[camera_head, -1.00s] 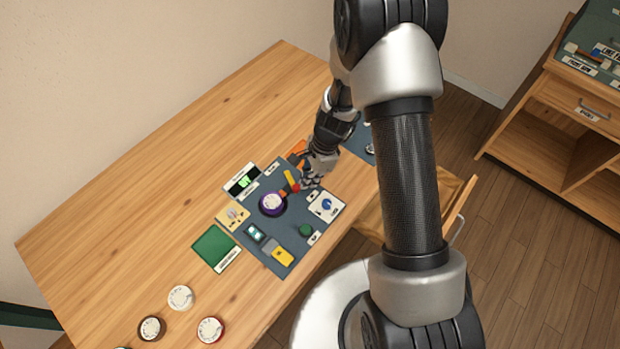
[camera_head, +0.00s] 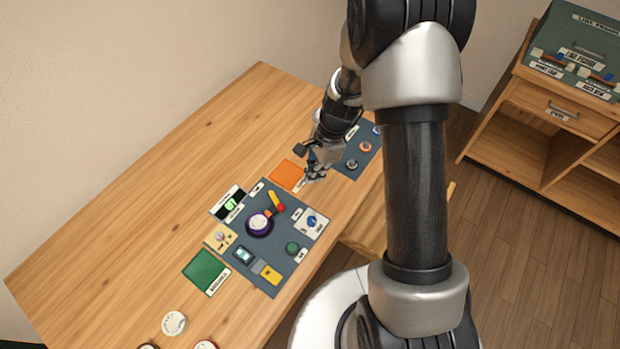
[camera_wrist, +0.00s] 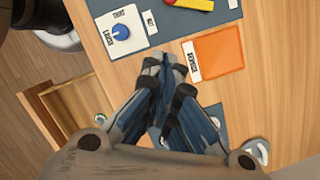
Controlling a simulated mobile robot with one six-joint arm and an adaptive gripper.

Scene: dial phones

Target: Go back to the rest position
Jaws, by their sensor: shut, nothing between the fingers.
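My gripper (camera_head: 312,172) is shut and empty. In the head view it hangs above the table (camera_head: 150,205), beside the orange square pad (camera_head: 287,175) and between the two dark mats. In the wrist view my fingers (camera_wrist: 165,85) are together, pointing up the picture, just left of the orange pad (camera_wrist: 217,54). My arm crosses the right half of the head view and hides part of the far mat (camera_head: 352,140).
A wooden cabinet (camera_head: 560,115) stands right. The table's left part is clear.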

